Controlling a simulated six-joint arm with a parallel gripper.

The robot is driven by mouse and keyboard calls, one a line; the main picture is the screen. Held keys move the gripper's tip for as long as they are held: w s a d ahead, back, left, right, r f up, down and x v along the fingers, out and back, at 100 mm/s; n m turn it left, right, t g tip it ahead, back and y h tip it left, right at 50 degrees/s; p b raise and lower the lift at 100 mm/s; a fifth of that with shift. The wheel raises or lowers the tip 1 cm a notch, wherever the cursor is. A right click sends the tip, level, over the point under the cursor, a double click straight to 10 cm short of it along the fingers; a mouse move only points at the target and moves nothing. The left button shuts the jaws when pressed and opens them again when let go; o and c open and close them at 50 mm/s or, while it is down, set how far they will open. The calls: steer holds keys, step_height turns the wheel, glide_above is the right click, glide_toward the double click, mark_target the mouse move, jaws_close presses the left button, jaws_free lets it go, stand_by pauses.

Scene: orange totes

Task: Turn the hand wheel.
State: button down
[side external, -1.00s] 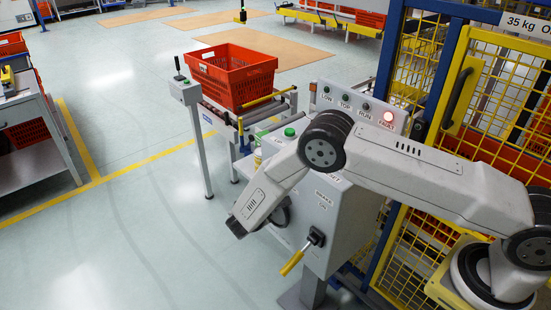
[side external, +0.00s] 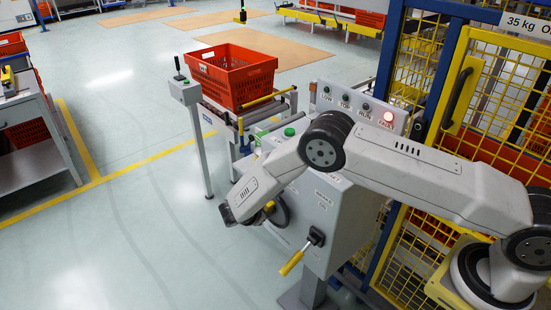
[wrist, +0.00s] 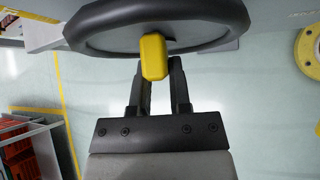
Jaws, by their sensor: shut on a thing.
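The hand wheel has a thick black rim (wrist: 100,38) and fills the top of the wrist view. In the side view its rim (side external: 284,212) shows partly, on the side of the grey control cabinet (side external: 340,215). A yellow knob (wrist: 153,55) sits on the wheel. A bit of yellow also shows beside the rim in the side view. My gripper (wrist: 158,78) has its two black fingers on either side of the knob and is shut on it. In the side view my wrist hides the fingers and much of the wheel.
A yellow-handled lever (side external: 291,263) sticks out of the cabinet below the wheel. An orange tote (side external: 235,77) stands on the conveyor behind. A yellow mesh fence (side external: 415,250) is at right. The floor at left is open.

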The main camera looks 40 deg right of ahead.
steer(key=c, duration=0.6)
jaws_free()
steer(key=shift+o, duration=0.2)
steer(key=v, duration=0.8)
steer(key=shift+d, duration=0.1)
